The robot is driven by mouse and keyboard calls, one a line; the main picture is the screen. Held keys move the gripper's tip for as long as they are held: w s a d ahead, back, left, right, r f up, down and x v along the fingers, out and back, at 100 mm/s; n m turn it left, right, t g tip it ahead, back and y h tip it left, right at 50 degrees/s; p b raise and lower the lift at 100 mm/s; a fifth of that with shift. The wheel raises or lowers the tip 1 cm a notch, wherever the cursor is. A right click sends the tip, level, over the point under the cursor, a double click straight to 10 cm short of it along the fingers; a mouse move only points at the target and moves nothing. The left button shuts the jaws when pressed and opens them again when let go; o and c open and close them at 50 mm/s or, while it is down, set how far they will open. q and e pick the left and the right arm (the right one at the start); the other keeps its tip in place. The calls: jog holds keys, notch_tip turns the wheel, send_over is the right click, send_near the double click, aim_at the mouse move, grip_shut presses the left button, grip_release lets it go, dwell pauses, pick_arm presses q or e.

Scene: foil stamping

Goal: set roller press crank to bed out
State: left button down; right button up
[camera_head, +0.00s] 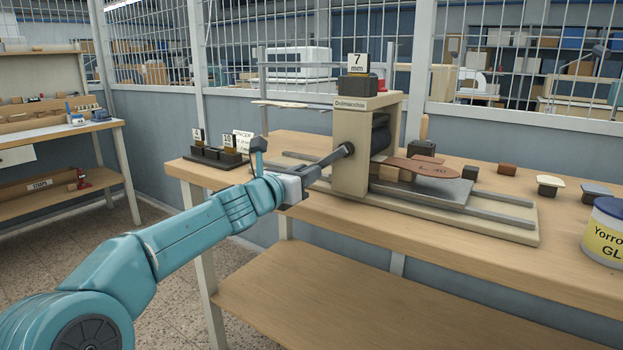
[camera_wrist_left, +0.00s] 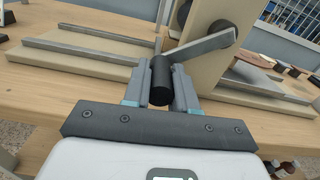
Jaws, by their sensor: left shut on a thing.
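The roller press (camera_head: 352,148) stands on the wooden workbench, a cream upright block with a dark roller, marked "Dolmacchio". Its grey crank arm (camera_head: 328,160) points left and slightly down from the hub on the block's near side. The left wrist view shows the crank arm (camera_wrist_left: 205,43) and its black cylindrical handle (camera_wrist_left: 161,80). My left gripper (camera_wrist_left: 160,88) is shut on that handle, with one finger on each side. In the head view my left gripper (camera_head: 300,182) hides the handle. The flat bed (camera_head: 430,188) lies right of the block, between rails. My right gripper is not in view.
A brown leather piece marked "L 40" (camera_head: 425,168) lies over the bed. A "7 mm" sign (camera_head: 357,64) tops the press. A dark rack (camera_head: 217,156) with small tags stands left. A glue tub (camera_head: 606,233) and several small blocks stand right.

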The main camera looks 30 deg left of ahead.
pick_arm(q)
jog(key=r+m+p, duration=0.1)
jog(key=r+m, duration=0.2)
jog(key=m, duration=0.1)
jog(key=r+m+p, duration=0.1)
jog(key=r+m, duration=0.2)
jog(key=m, duration=0.1)
jog(key=r+m+p, duration=0.1)
jog(key=r+m, duration=0.2)
jog(key=m, duration=0.1)
jog(key=shift+a+m+p, duration=0.3)
jog(key=shift+a, duration=0.05)
jog(key=m, duration=0.1)
jog(key=d+r+m, duration=0.1)
jog(key=shift+r+m+p, duration=0.3)
jog(key=shift+m, duration=0.1)
jog(key=d+r+m+p, duration=0.1)
jog(key=d+r+m, duration=0.1)
jog(key=d+m, duration=0.3)
jog(key=shift+d+r+m, duration=0.3)
jog(key=shift+m, duration=1.7)
jog(key=shift+s, duration=0.1)
